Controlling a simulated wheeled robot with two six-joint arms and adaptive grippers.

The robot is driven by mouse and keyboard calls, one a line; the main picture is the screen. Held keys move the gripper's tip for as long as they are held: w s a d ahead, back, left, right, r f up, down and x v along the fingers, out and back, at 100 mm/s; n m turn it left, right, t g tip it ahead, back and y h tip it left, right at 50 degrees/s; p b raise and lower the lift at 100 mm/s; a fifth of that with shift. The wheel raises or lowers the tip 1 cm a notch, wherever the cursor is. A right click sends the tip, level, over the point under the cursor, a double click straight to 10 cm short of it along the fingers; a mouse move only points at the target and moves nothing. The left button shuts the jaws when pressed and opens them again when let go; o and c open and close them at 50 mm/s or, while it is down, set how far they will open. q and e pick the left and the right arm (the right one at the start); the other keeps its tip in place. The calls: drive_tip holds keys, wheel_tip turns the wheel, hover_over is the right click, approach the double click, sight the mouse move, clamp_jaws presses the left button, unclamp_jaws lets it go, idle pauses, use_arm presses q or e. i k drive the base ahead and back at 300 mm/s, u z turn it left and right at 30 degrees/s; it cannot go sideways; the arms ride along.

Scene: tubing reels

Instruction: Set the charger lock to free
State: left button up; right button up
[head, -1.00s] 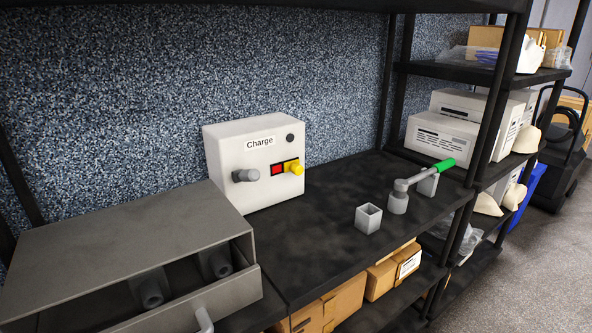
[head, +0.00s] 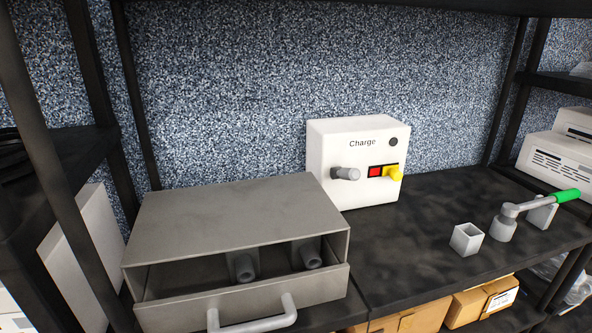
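The white charger box (head: 332,153), labelled "Charge", stands on the dark shelf against the speckled wall. On its front are a grey knob (head: 346,173) at the left, a red patch (head: 375,171), and a yellow knob (head: 394,173) to the right of the red patch. A dark round spot (head: 393,142) is at the upper right of the front. Which part is the lock is not labelled. Neither of my grippers is in view.
A grey drawer unit (head: 240,220) stands left of the charger, its drawer pulled out with grey cylindrical parts inside. A small open grey square holder (head: 466,239) and a green-handled lever (head: 565,196) are to the right. Cardboard boxes (head: 483,300) sit below.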

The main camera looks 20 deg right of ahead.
sight(394, 173)
drive_tip(key=u, duration=0.75)
drive_tip(key=k, duration=0.55)
drive_tip(key=z, duration=1.25)
